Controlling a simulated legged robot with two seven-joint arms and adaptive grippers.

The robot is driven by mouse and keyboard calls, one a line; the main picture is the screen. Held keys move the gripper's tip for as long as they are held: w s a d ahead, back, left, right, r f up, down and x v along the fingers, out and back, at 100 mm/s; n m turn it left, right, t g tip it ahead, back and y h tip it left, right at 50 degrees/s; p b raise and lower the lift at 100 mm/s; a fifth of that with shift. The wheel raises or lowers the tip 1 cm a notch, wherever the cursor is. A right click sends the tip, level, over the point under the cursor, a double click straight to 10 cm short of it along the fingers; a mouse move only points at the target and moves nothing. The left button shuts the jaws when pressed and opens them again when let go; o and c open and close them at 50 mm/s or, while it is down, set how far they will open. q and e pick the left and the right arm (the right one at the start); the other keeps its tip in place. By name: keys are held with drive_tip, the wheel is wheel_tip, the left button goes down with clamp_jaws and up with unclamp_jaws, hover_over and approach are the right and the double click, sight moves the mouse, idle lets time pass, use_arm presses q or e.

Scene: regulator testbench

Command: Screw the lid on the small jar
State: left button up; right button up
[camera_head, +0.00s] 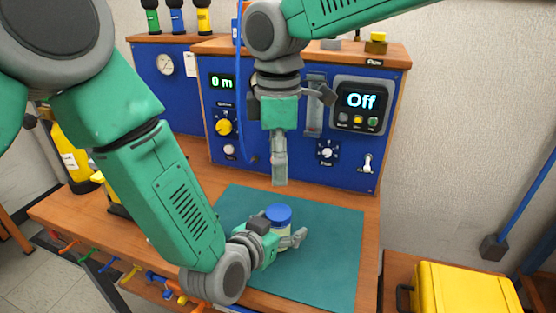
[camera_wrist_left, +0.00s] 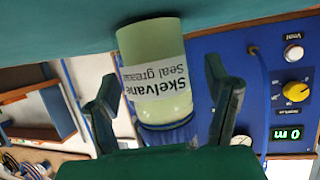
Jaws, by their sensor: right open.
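The small jar (camera_head: 285,247) stands upright on the teal mat, with the blue lid (camera_head: 278,213) on top of it. I cannot tell how tightly the lid sits. The left wrist view shows the jar upside down (camera_wrist_left: 152,62), pale green with a white "Skelvane Seal grease" label, and its blue lid (camera_wrist_left: 168,132) partly hidden by my gripper. My left gripper (camera_head: 280,234) is low at the mat with its fingers on either side of the jar. Gaps show in the left wrist view (camera_wrist_left: 163,98), so it is open. My right gripper (camera_head: 280,178) points down above and behind the lid, open and empty, seen edge-on.
The teal mat (camera_head: 330,255) is clear to the right of the jar. A yellow case (camera_head: 465,290) is at the lower right. Bottles stand at the left.

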use_arm(q)
drive_tip(key=v, duration=1.2)
drive_tip(key=shift+a+f, duration=0.1)
drive_tip(key=shift+w, duration=0.1)
